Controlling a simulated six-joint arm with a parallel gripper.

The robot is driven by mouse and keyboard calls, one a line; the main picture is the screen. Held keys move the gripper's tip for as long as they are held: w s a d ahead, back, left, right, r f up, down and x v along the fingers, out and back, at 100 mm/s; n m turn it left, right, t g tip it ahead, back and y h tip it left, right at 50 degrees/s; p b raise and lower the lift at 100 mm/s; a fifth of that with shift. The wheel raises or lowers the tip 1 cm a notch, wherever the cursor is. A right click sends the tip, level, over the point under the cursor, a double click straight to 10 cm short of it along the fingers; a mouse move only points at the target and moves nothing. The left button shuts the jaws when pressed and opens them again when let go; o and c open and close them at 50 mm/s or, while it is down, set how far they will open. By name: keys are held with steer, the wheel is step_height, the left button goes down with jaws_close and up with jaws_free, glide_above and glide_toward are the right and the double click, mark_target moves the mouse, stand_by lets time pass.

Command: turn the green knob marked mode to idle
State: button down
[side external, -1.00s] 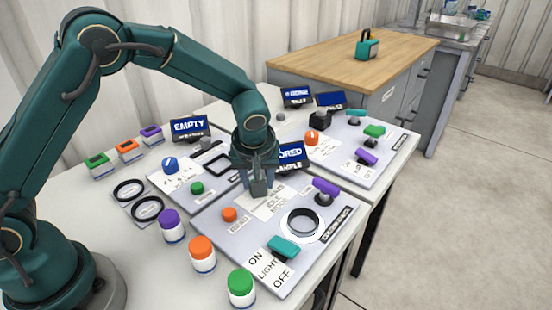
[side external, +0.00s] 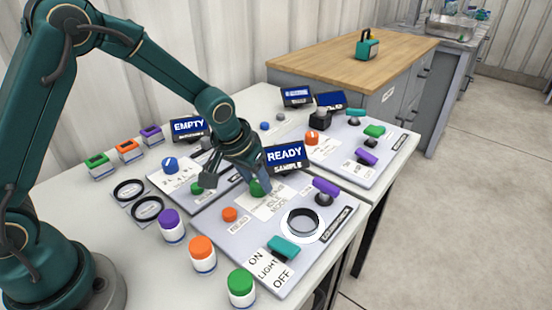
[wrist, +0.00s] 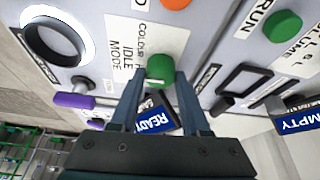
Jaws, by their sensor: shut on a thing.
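The green mode knob (side external: 257,188) stands on the front grey panel (side external: 228,248), behind a white label (wrist: 122,48) that reads "IDLE" and "MODE". In the wrist view the green knob (wrist: 160,68) sits between the two fingertips. My gripper (wrist: 160,78) is shut on it, and in the side view my gripper (side external: 257,181) reaches down to it at a tilt. The fingers partly hide the knob, and I cannot tell which mark it points to. The screen (side external: 284,157) behind it reads "READY" and "SAMPLE".
An orange button (side external: 229,214), a black ring (side external: 303,223), a purple lever (side external: 326,187) and a teal light switch (side external: 284,246) share the panel. Purple, orange and green-capped jars (side external: 241,288) stand along its left side. The wooden bench (side external: 330,62) is clear around a teal case.

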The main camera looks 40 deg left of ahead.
mark_target(251, 200)
stand_by(0.5)
steer(key=shift+c, duration=1.9)
jaws_free()
steer(key=shift+r, duration=0.1)
steer(key=shift+v, duration=2.5)
steer(key=shift+r, duration=0.1)
